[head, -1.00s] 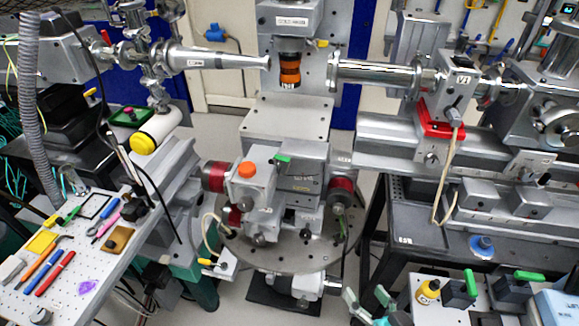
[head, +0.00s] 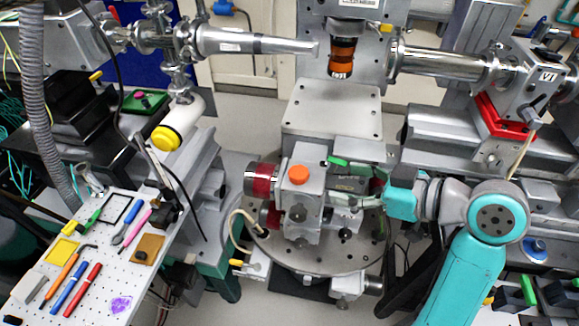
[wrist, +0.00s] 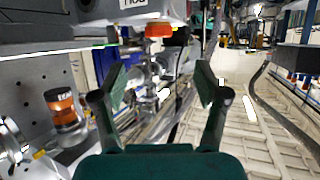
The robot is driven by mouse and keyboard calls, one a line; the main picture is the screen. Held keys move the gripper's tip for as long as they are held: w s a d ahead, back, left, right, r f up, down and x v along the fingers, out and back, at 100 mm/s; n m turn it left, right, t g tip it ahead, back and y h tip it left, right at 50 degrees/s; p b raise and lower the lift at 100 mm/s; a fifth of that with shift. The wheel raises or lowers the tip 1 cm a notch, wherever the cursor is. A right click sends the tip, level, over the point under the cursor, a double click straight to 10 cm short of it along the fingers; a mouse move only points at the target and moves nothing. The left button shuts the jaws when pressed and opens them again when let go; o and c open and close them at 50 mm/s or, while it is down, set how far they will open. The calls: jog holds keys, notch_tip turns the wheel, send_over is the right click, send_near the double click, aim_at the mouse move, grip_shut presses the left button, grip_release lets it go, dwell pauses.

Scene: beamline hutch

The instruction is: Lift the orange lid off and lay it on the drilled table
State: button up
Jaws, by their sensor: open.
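The orange lid (head: 298,174) sits on top of a grey block (head: 300,200) in the middle of the head view. An orange cap, apparently the same lid, shows near the top of the wrist view (wrist: 158,30). My gripper (wrist: 160,85) is open, with nothing between its two fingers. In the head view my gripper (head: 345,201) is to the right of the block and a little lower in the picture than the lid, apart from the lid. The white drilled table (head: 115,276) is at the lower left, with tools lying on it.
Several pens and tools, a yellow square and a purple piece (head: 121,304) take up much of the drilled table. A black-and-orange cylinder (head: 341,57) hangs above the flat grey plate (head: 332,108).

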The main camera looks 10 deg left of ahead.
aim_at(300, 172)
jog(key=x, duration=1)
jog(key=shift+w+a+r, duration=0.1)
jog(key=shift+w+a, duration=0.15)
jog(key=shift+w, duration=0.05)
jog(key=c, duration=1)
